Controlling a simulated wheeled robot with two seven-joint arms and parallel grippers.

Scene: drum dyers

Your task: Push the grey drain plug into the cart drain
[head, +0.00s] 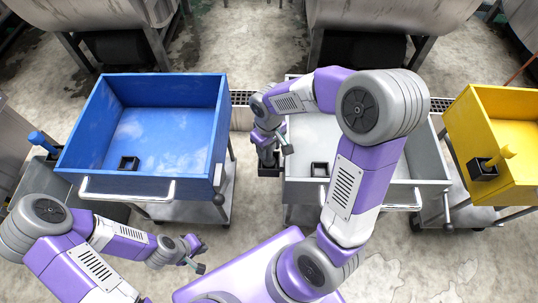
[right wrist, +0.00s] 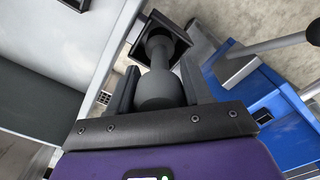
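The grey drain plug (right wrist: 160,85) is a dumbbell-shaped piece, seen between the fingers of my right gripper (right wrist: 160,80) in the right wrist view. Both fingers lie against its near knob. Its far end sits within a black square holder (right wrist: 178,33). In the head view my right gripper (head: 268,153) is over this holder (head: 268,171), beside the left wall of the grey cart (head: 400,195). The cart drain (head: 320,169) is a black square collar on the cart floor, right of the gripper, with no plug visible in it. My left gripper (head: 197,255) is open and empty.
A blue cart (head: 150,186) with a drain collar (head: 129,163) stands left, with a blue plug (head: 42,142) beside it. A yellow cart (head: 515,100) with a yellow plug (head: 497,158) stands right. My right arm crosses over the grey cart.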

